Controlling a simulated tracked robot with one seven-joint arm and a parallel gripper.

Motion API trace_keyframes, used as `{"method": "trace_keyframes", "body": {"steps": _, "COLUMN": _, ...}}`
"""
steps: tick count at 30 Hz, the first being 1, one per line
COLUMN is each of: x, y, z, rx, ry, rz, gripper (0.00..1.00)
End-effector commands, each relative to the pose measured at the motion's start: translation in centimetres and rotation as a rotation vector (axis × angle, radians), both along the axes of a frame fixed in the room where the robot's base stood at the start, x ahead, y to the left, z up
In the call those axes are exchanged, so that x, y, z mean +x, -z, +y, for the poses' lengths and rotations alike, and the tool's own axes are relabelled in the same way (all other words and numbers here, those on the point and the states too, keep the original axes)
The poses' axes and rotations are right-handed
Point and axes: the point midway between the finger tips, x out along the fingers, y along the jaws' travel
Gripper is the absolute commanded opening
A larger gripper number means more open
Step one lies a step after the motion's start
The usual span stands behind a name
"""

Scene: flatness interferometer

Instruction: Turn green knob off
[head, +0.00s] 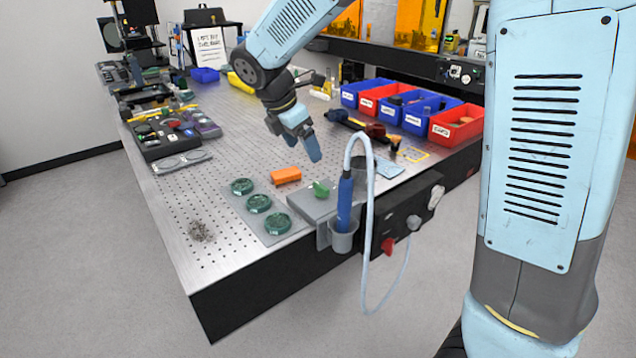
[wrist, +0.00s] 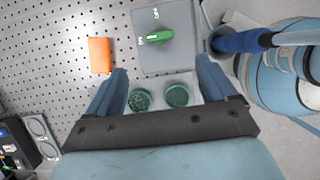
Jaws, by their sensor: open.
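The green knob (head: 321,188) sits on top of a grey box (head: 309,204) near the table's front edge. In the wrist view the green knob (wrist: 154,37) lies sideways, with its narrow end toward a white label on its left; another label is above it. My gripper (head: 312,150) is above the table behind the knob in the head view, pointing down. In the wrist view my gripper (wrist: 163,82) is open and empty. Its fingers are apart, with the knob beyond and between them, not touched.
An orange block (head: 286,176) lies beside the box. Green round discs (head: 259,203) sit on a plate. A blue-handled tool (head: 345,203) stands in a grey holder (head: 343,240) with a looping hose. Red and blue bins (head: 455,126) stand at the back right.

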Motion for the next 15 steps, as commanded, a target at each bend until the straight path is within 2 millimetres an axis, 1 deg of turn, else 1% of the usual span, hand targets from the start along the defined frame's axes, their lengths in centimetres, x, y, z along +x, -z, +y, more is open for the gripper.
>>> {"method": "trace_keyframes", "body": {"steps": 5, "x": 0.4, "y": 1.5, "z": -0.4, "rx": -0.005, "ry": -0.005, "rz": 0.003, "gripper": 0.85}}
{"method": "trace_keyframes", "body": {"steps": 15, "x": 1.6, "y": 6.9, "z": -2.3, "rx": -0.004, "ry": -0.003, "rz": 0.004, "gripper": 0.85}}
